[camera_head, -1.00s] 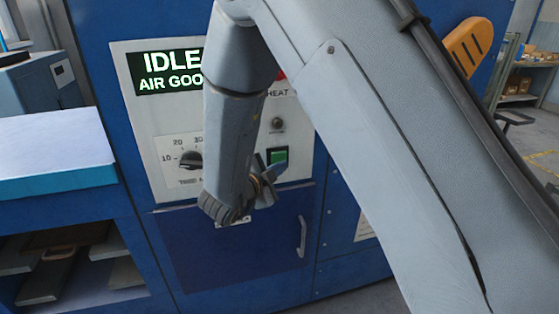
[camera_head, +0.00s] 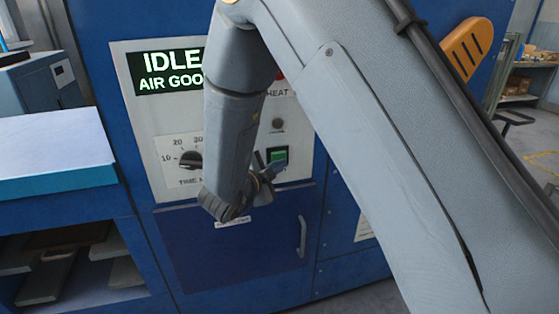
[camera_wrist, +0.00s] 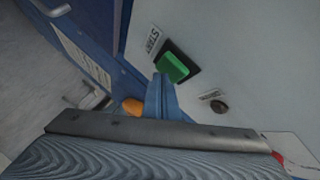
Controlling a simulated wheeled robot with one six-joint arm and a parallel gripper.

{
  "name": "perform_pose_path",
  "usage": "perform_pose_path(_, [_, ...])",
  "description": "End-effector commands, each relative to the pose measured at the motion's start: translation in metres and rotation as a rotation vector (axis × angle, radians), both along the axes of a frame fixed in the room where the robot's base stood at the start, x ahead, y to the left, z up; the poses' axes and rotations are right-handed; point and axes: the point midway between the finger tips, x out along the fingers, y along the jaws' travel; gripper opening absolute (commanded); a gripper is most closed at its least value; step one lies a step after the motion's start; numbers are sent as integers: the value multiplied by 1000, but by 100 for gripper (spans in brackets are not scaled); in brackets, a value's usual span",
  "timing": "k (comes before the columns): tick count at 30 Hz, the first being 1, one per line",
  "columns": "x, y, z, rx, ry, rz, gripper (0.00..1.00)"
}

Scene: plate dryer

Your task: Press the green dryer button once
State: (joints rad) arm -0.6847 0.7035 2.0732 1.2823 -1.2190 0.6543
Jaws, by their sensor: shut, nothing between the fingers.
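The green dryer button (camera_head: 277,155) sits in a dark frame on the light control panel (camera_head: 150,120) of the blue dryer. It also shows in the wrist view (camera_wrist: 174,66), beside a START label. My gripper (camera_head: 279,166) is shut and empty. In the head view its tip overlaps the button's lower edge. In the wrist view the closed blue fingers (camera_wrist: 161,92) point at the button's lower edge. I cannot tell whether they touch it. The display (camera_head: 168,72) reads IDLE and AIR GOO, with the rest hidden behind my arm.
A timer dial (camera_head: 190,160) is left of my wrist, and a small dark round knob (camera_head: 278,125) is above the button. A door handle (camera_head: 301,237) is below. A counter (camera_head: 50,150) stands at the left. My arm covers part of the panel.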

Motion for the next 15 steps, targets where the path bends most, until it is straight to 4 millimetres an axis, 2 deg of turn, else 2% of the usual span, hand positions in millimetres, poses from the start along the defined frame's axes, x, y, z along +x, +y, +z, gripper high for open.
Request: perform_pose_path(15, [6, 2, 0, 0, 0, 0, 0])
